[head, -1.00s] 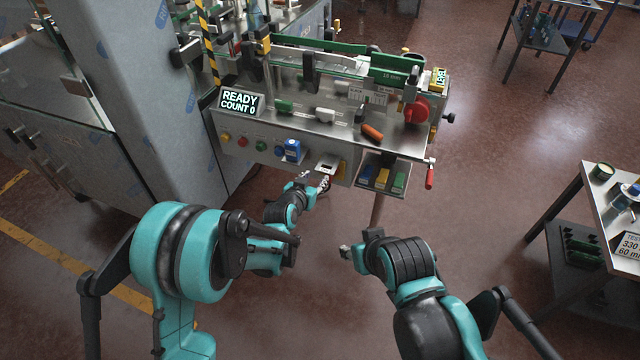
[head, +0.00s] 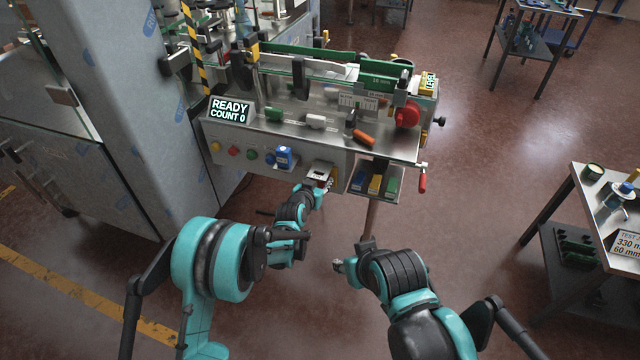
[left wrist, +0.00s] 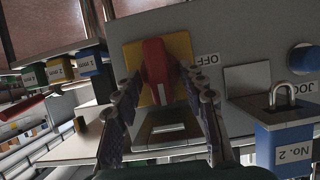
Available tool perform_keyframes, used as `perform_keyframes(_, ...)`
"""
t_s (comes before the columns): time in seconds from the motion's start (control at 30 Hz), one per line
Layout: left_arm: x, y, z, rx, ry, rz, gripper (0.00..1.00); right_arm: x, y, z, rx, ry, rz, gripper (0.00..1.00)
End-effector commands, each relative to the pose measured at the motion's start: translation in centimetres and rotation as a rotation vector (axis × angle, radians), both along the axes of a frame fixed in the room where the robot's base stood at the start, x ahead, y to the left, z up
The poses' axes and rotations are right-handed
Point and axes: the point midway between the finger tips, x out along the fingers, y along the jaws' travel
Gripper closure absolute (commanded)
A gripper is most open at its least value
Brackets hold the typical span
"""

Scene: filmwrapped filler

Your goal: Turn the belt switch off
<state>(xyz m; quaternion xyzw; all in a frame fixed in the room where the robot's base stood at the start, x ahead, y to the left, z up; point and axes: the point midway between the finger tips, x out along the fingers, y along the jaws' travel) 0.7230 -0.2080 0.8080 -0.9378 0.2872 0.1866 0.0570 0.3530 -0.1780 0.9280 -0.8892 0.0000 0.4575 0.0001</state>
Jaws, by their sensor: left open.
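The belt switch is a red rotary knob (left wrist: 155,68) on a yellow plate (left wrist: 180,46) in the left wrist view. An OFF label (left wrist: 207,60) sits to its right there; the knob's long side stands about upright in that picture. My left gripper (left wrist: 161,82) is open, with one finger on each side of the knob; I cannot tell whether they touch it. In the head view my left gripper (head: 319,182) is at the machine's front panel, and hides most of the switch. My right gripper (head: 340,265) hangs apart from the machine; its fingers are too small to read.
A blue padlock block marked No. 2 (left wrist: 283,145) is close beside the switch. Coloured buttons (head: 233,151) line the panel. A bin of coloured blocks (head: 358,192) hangs to the right. A side table (head: 598,225) stands at far right.

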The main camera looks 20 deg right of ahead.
Motion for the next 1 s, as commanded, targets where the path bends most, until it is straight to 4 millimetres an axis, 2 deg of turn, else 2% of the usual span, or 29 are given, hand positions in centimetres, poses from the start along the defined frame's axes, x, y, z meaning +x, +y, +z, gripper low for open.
perform_keyframes(0.23,0.07,-0.05,0.03,0.000,0.000,0.000,0.59,0.00,0.00,0.01,0.000,0.000,0.000,0.60)
perform_keyframes(0.4,0.07,-0.03,0.02,0.000,0.000,0.000,1.00,0.00,0.00,0.01,0.000,0.000,0.000,0.60)
perform_keyframes(0.77,0.11,0.06,0.00,-0.022,0.016,0.000,1.00,0.00,0.00,0.01,0.000,0.000,0.000,0.60)
perform_keyframes(1.0,0.22,0.22,-0.01,-0.122,0.082,0.001,1.00,0.00,0.00,0.01,0.000,0.000,0.000,0.60)
